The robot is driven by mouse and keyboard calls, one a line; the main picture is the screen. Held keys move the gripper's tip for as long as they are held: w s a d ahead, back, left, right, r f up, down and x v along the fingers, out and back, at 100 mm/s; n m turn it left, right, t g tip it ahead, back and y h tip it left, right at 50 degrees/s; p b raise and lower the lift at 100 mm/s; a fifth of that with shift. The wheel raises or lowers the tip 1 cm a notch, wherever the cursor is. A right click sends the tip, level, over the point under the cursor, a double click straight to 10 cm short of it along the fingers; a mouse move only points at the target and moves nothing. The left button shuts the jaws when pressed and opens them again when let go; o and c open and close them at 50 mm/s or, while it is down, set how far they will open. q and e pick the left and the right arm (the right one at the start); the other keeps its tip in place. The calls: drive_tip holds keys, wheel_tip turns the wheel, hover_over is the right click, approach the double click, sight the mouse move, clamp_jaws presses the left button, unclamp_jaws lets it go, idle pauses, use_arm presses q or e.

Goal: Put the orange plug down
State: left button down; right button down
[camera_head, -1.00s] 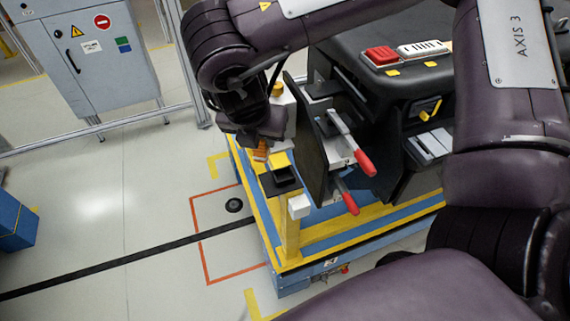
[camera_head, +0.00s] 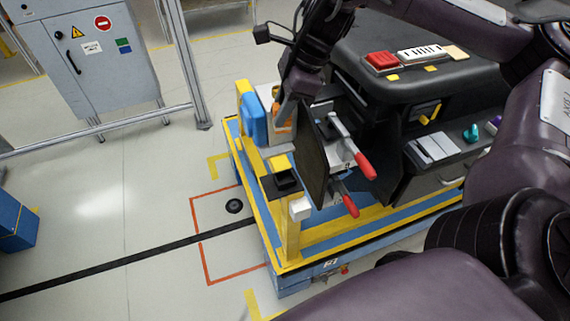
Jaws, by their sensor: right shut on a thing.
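My right gripper (camera_head: 285,112) is at the back left corner of the cart, in front of a pale upright plate. It is shut on the orange plug (camera_head: 284,124), of which only small orange parts show at the fingers. The plug is close to the pale plate; I cannot tell whether it touches anything. My left gripper is not in view.
A blue block (camera_head: 254,119) on a yellow post stands just left of the gripper. A black socket-like pad (camera_head: 285,180) is nearer. Red-handled clamps (camera_head: 364,165) and the black dashboard (camera_head: 400,80) are to the right. Open floor (camera_head: 110,200) lies left.

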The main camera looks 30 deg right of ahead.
drive_tip(key=shift+w+d+r+n+g, duration=0.1)
drive_tip(key=shift+d+n+g, duration=0.1)
drive_tip(key=shift+n, duration=0.25)
drive_tip(key=shift+d+r+n+g, duration=0.1)
drive_tip(key=shift+d+n, duration=0.05)
drive_tip(key=shift+n, duration=0.3)
drive_tip(key=shift+f, duration=0.25)
wheel_tip(320, 180, down, 19)
drive_tip(key=b, duration=0.8)
drive_tip(key=shift+d+f+b, duration=0.1)
drive_tip(key=shift+f+b, duration=0.1)
drive_tip(key=shift+b, duration=0.1)
